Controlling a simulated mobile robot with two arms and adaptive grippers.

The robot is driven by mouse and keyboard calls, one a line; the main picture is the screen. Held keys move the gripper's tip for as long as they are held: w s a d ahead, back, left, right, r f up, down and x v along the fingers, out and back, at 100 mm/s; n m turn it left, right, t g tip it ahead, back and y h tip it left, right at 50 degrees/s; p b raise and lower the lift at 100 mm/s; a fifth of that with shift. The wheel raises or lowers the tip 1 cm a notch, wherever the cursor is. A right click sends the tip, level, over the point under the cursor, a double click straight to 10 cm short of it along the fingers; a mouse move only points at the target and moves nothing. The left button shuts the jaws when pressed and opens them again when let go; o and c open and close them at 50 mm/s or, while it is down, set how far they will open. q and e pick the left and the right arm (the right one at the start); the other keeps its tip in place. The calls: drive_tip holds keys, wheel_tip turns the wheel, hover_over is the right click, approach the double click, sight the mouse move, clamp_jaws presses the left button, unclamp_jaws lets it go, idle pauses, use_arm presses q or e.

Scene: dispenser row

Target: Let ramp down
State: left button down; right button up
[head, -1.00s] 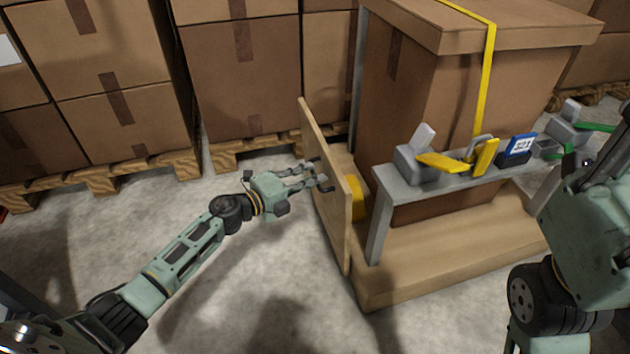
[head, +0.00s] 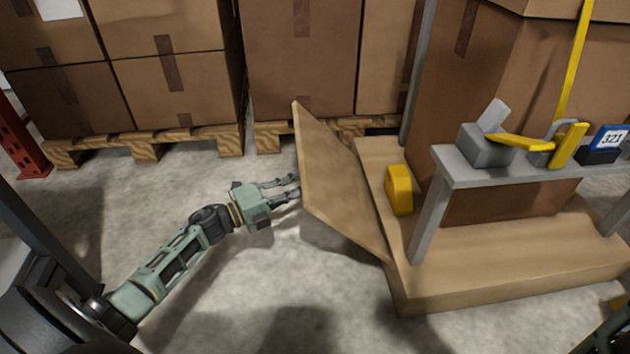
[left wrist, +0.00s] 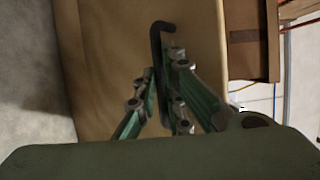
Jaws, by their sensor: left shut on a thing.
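The ramp (head: 335,190) is a flat wooden board at the left edge of the wooden platform (head: 500,272). It leans outward to the left, partway between upright and the floor, its lower edge along the platform. My left gripper (head: 294,186) is at the ramp's outer face, near its free edge. In the left wrist view the fingers (left wrist: 164,68) are shut around a black bar handle (left wrist: 158,36) on the ramp (left wrist: 105,60). The ramp hides the handle in the head view. My right gripper is out of view.
A yellow block (head: 399,190) sits on the platform behind the ramp. A grey rail (head: 470,170) carries a clamp and a blue 321 tag (head: 610,138). Stacked cartons on pallets (head: 150,143) stand behind. The grey floor left of the ramp is clear.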

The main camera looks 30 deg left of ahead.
use_arm(q)
drive_tip(key=f, duration=0.1)
drive_tip(key=s+a+f+b, duration=0.1)
drive_tip(key=f, duration=0.2)
drive_tip(key=shift+s+a+f, duration=0.15)
drive_tip(key=shift+a+f, duration=0.05)
drive_tip(key=shift+a, duration=0.05)
drive_tip(key=c, duration=2.3)
unclamp_jaws()
drive_tip(key=o, duration=0.4)
drive_tip(key=shift+w+d, duration=0.25)
drive_tip(key=shift+o, duration=0.3)
drive_tip(key=shift+r, duration=0.1)
drive_tip(key=shift+a, duration=0.1)
